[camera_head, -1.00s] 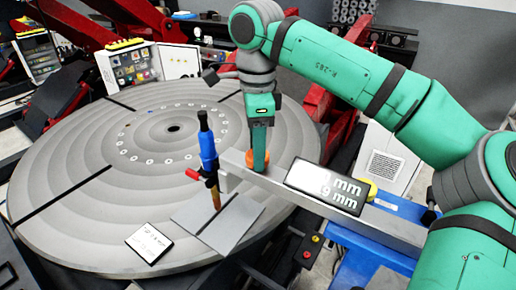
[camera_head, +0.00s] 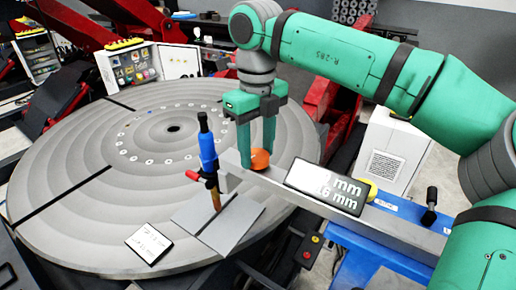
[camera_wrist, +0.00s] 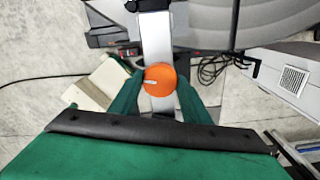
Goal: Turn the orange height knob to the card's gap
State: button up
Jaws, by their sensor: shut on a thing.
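The orange height knob (camera_head: 260,159) sits on top of the grey bar (camera_head: 285,176). My gripper (camera_head: 258,158) reaches down from above and is shut on the knob. In the wrist view the knob (camera_wrist: 160,80) lies between my two green fingers, with a pale mark on its top.
The large round grey table (camera_head: 80,190) fills the left. Grey plates (camera_head: 230,222) lie under the torch tip. A yellow knob (camera_head: 371,190) and a black-topped lever (camera_head: 431,198) stand right of the display. A white box (camera_head: 398,150) stands behind the bar.

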jog(key=m, duration=0.3)
jog(key=shift+m, duration=0.7)
jog(key=shift+d, duration=0.15)
jog(key=o, duration=1)
jog(key=shift+o, duration=0.2)
jog(key=shift+a, duration=0.2)
